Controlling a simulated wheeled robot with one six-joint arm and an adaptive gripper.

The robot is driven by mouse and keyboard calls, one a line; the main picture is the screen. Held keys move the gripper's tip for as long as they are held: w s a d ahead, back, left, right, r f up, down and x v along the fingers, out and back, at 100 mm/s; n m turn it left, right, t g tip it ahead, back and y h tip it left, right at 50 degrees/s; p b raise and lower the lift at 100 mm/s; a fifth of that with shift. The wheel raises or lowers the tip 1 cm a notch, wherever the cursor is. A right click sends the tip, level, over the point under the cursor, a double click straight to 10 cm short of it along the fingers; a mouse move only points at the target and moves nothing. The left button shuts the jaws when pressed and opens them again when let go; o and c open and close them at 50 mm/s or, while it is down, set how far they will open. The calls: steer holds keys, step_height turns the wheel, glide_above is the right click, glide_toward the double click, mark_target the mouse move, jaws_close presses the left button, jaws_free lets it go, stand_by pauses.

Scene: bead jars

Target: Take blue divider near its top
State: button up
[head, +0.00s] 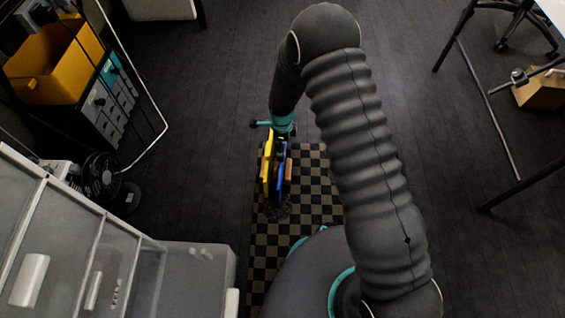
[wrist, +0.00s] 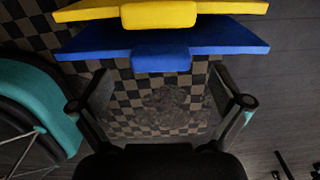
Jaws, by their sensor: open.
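The blue divider (wrist: 215,45) spans the upper part of the wrist view, with a rounded blue block at its middle edge. It also shows edge-on in the head view (head: 281,176), below the end of my arm. A yellow divider (wrist: 90,13) of similar form lies just beyond it, and shows to its left in the head view (head: 267,165). My gripper (wrist: 160,80) is open and empty. Its two fingers stand wide apart, with the tips just short of the blue divider in the picture. Whether they touch it cannot be told.
A checkered mat (head: 318,190) lies beneath, with a dark mottled patch (wrist: 168,105) on it. A grey drawer cabinet (head: 195,270) is at lower left, and a yellow bin (head: 50,65) at upper left. A small fan (head: 102,176) stands by the cabinet. Dark floor right of the mat is free.

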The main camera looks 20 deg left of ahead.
steer(key=shift+f, duration=1.75)
steer(key=c, duration=1.7)
